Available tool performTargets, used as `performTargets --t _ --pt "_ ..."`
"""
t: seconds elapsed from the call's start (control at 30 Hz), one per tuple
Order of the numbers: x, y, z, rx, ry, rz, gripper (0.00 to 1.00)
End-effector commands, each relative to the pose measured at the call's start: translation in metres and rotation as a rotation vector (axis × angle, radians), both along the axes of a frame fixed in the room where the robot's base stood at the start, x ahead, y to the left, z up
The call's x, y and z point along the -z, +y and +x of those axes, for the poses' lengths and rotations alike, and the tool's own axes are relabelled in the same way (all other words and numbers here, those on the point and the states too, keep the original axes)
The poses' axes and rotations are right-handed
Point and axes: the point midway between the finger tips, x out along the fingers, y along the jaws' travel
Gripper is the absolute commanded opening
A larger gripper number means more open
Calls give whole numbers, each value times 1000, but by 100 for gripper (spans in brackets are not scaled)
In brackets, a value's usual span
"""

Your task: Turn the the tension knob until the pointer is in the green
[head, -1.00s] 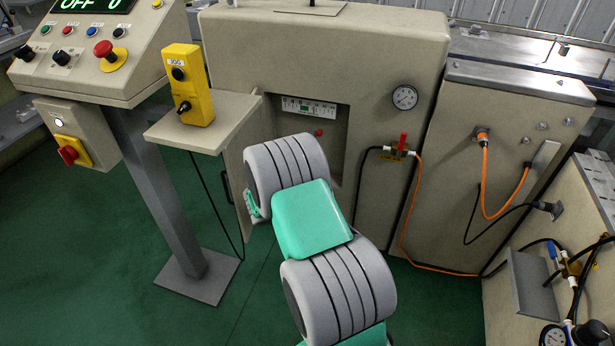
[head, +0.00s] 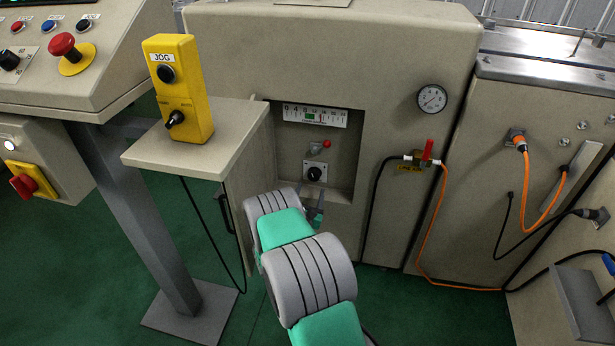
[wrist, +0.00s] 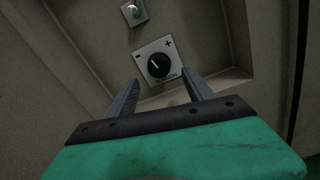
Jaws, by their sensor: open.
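The black tension knob (head: 315,173) sits on a pale plate inside the recess of the beige machine. In the wrist view the knob (wrist: 159,65) has a white line, with minus and plus marks on its plate. My gripper (wrist: 160,80) is open. In the wrist view its two fingers reach toward the knob's plate, one to each side below the knob, with nothing between them. They appear apart from the knob.
A small red-tipped lever (head: 325,144) sits just above the knob. The recess walls (head: 357,150) close in around it. To the left is a shelf (head: 195,140) with a yellow jog box (head: 178,90). To the right are a red-handled valve (head: 427,151) and hoses.

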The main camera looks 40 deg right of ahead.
Motion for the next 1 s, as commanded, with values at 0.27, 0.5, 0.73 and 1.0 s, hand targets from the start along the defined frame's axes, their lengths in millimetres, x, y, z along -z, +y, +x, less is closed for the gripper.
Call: performTargets --t 0.27,0.5,0.73,1.0 --pt "1 -39 34 -2 -5 1 61" --pt "0 -52 45 -2 -3 2 61" --pt "-1 -53 45 0 -2 2 55" --pt "-1 -53 44 0 -2 2 33"
